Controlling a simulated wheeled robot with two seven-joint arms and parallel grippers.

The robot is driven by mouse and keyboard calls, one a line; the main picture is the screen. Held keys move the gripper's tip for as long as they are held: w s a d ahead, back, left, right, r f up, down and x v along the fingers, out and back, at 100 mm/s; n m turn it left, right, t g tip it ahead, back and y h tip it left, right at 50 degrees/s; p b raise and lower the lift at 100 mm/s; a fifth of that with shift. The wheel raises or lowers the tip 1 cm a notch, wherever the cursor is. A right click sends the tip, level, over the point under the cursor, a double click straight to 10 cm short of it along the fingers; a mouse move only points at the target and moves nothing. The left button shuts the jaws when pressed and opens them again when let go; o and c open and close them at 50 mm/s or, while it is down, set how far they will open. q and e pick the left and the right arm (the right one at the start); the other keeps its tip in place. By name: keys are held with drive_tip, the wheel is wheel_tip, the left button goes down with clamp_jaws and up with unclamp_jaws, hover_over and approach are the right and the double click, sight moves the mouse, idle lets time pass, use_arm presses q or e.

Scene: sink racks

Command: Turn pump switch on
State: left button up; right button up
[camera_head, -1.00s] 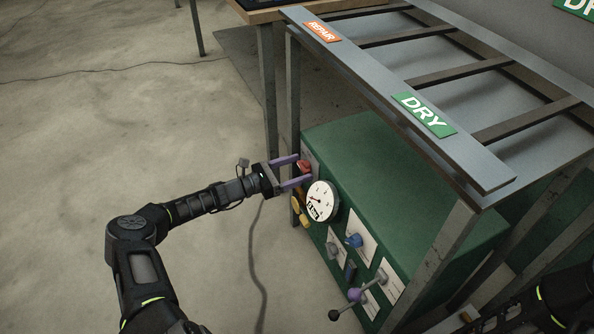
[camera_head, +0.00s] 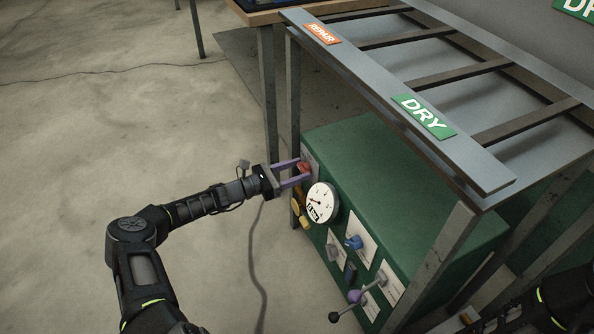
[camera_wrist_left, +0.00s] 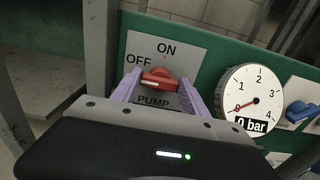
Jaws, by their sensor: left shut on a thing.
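The pump switch is a red knob (camera_wrist_left: 160,82) on a grey plate marked ON above, OFF at upper left and PUMP below. The knob lies roughly crosswise in the left wrist view, its end with a pale mark towards the left. It also shows at the green box's upper left corner in the head view (camera_head: 304,169). My left gripper (camera_wrist_left: 162,92) is shut on the knob, one purple finger on each side; it also shows in the head view (camera_head: 303,168). My right gripper is not in view; only part of my right arm shows at lower right.
A round gauge (camera_head: 322,202) right of the switch reads 0 bar. Yellow (camera_head: 304,222) and blue (camera_head: 354,241) handles and a long lever (camera_head: 352,302) stick out of the green box (camera_head: 380,170). A metal rack (camera_head: 440,150) stands above it.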

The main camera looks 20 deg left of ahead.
use_arm(q)
drive_tip(key=shift+c, duration=0.2)
drive_tip(key=m, duration=0.4)
drive_tip(key=shift+s+f+b, duration=0.1)
drive_tip(key=shift+b, duration=0.3)
drive_tip(key=m+b, duration=0.1)
drive_tip(key=m, duration=0.4)
drive_tip(key=shift+d, duration=0.1)
drive_tip(key=m+b, duration=0.1)
drive_tip(key=m, duration=0.3)
drive_tip(key=shift+f, duration=0.15)
drive_tip(key=shift+m+b, duration=0.55)
drive_tip(key=shift+m, duration=1.95)
drive_tip(key=shift+s, duration=0.1)
drive_tip(key=o, duration=1.4)
